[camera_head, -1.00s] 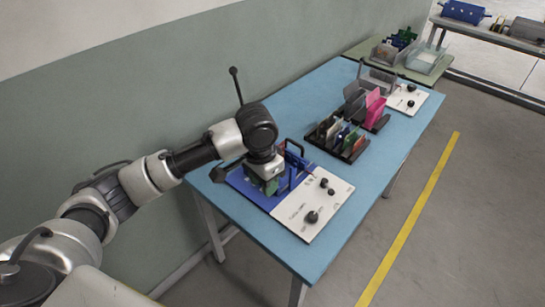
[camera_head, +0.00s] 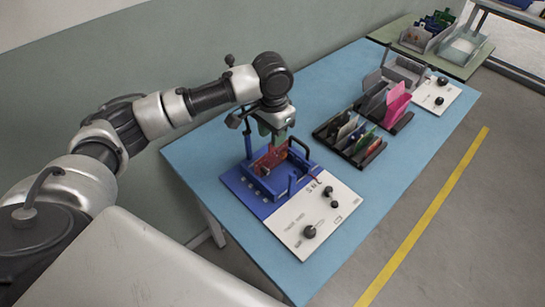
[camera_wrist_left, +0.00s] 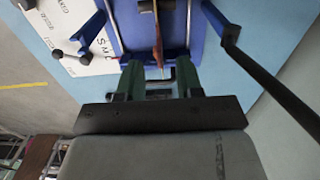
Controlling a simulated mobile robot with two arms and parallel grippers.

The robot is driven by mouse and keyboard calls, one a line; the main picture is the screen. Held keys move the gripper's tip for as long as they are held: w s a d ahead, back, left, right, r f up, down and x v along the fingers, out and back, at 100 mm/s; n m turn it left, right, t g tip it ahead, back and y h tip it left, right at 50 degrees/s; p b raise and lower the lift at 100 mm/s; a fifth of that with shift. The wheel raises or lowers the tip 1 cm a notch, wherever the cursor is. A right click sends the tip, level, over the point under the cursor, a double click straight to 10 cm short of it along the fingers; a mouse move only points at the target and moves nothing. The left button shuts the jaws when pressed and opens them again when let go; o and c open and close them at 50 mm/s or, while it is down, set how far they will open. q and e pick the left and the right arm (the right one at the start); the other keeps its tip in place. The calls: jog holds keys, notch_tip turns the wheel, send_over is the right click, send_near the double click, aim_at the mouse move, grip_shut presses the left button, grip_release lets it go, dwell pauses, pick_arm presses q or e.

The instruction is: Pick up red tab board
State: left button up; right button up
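The red tab board (camera_head: 268,160) stands upright in the blue fixture (camera_head: 240,188) on the near part of the blue table. My left gripper (camera_head: 277,138) is just above the board, pointing down. In the left wrist view its two green fingers (camera_wrist_left: 158,78) are apart with nothing held between them. The board shows there edge-on as a thin brown-red strip (camera_wrist_left: 158,42), beyond the fingertips and roughly in line with the gap. The fingers hide part of the fixture. My right gripper is not in view.
A white panel with black knobs (camera_head: 295,222) adjoins the fixture. Black handles rise from the fixture beside the gripper. A black rack of boards (camera_head: 372,150) and a grey holder with pink boards (camera_head: 396,104) stand further along the blue table (camera_head: 345,75). Its right edge is clear.

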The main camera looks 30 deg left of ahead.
aim_at(271, 150)
pick_arm(q)
jog(key=shift+f, duration=0.75)
jog(key=f, duration=0.4)
jog(key=shift+s+a+f, duration=0.1)
jog(key=shift+s+f, duration=0.1)
jog(key=shift+f, duration=0.25)
grip_shut()
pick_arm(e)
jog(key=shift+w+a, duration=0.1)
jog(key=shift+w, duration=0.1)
